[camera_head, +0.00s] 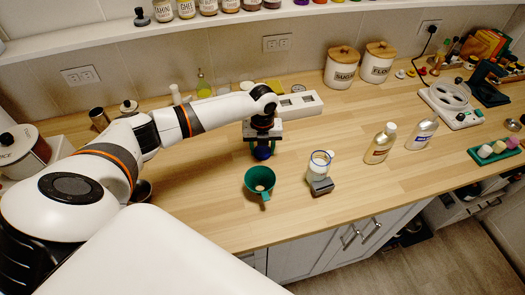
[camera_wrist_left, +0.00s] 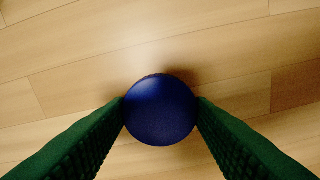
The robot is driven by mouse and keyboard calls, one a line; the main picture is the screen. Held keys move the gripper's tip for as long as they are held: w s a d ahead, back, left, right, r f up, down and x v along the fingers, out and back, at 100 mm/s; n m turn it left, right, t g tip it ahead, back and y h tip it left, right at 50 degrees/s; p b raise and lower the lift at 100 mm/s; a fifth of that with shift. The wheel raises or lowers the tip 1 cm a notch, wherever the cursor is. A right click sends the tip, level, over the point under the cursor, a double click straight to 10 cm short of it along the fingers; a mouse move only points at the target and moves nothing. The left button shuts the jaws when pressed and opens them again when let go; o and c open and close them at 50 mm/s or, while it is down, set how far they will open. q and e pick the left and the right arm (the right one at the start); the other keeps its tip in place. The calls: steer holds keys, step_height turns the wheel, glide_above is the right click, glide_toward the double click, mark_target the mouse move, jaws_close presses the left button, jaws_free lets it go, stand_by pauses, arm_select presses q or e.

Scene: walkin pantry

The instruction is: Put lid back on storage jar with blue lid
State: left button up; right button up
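My left gripper (camera_head: 263,139) points down at the counter, left of the jar. Its green fingers (camera_wrist_left: 160,108) press against both sides of a round dark blue piece, which looks like the blue lid (camera_wrist_left: 160,112). The blue lid also shows under the gripper in the head view (camera_head: 262,152). The lid is close to the wooden counter; whether it touches is unclear. A clear jar with whitish contents (camera_head: 318,163) stands to the right, with a dark grey block at its front. My right gripper is not in view.
A green funnel-like cup (camera_head: 259,183) stands in front of the left gripper. Two bottles (camera_head: 380,143) (camera_head: 421,134) stand right of the jar. A white power strip (camera_head: 299,104) and the sugar and flour canisters (camera_head: 342,67) (camera_head: 377,62) are behind. The counter between jar and bottles is clear.

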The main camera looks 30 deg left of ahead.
mark_target(263, 151)
arm_select(q)
steer(key=shift+c, duration=1.4)
step_height(263, 151, up, 10)
steer(key=b, duration=0.2)
